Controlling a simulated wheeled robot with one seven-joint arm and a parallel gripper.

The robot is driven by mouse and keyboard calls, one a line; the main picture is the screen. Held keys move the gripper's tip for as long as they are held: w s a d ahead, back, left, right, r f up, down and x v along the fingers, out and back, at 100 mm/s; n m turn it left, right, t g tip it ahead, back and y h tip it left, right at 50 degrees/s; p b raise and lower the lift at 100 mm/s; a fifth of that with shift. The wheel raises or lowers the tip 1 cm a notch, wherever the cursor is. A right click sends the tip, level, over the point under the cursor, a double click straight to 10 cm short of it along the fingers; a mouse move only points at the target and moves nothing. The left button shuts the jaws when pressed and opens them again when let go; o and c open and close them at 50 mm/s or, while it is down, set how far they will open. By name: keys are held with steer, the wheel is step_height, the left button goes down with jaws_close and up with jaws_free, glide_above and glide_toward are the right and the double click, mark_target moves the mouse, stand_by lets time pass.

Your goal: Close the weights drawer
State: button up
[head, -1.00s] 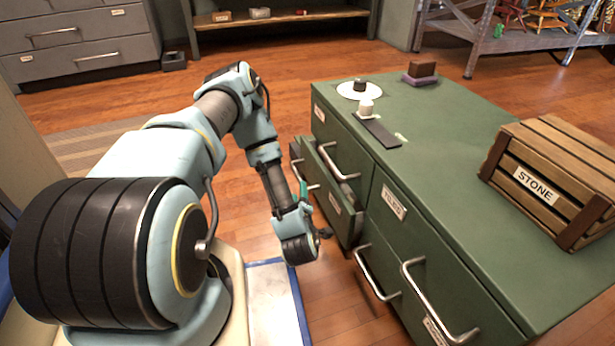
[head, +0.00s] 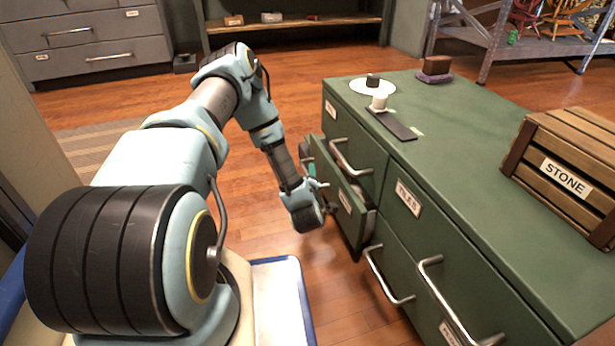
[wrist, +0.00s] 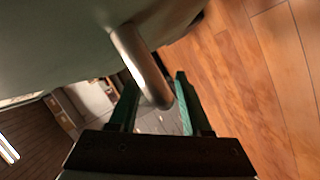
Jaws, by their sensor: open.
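One drawer (head: 353,222) of the green cabinet stands pulled out, at the cabinet's left end, below a closed drawer. Its front carries a small label too small to read, so I cannot confirm it is the weights drawer. My gripper (head: 322,186) is at this drawer's front, open. In the wrist view, the metal handle (wrist: 140,60) reaches down between the two fingers of my gripper (wrist: 158,100), with the green drawer front (wrist: 60,40) above. I cannot tell whether the fingers touch the handle. My wrist hides part of the drawer front in the head view.
The green cabinet top (head: 465,150) holds a wooden crate labelled STONE (head: 565,175), a dark strip (head: 390,124), a white plate (head: 360,88) and a brown block on a purple pad (head: 435,70). A drawer labelled TILES (head: 408,198) is shut. Wooden floor (head: 230,180) is open left of the cabinet.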

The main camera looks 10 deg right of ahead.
jaws_close()
stand_by(1.3)
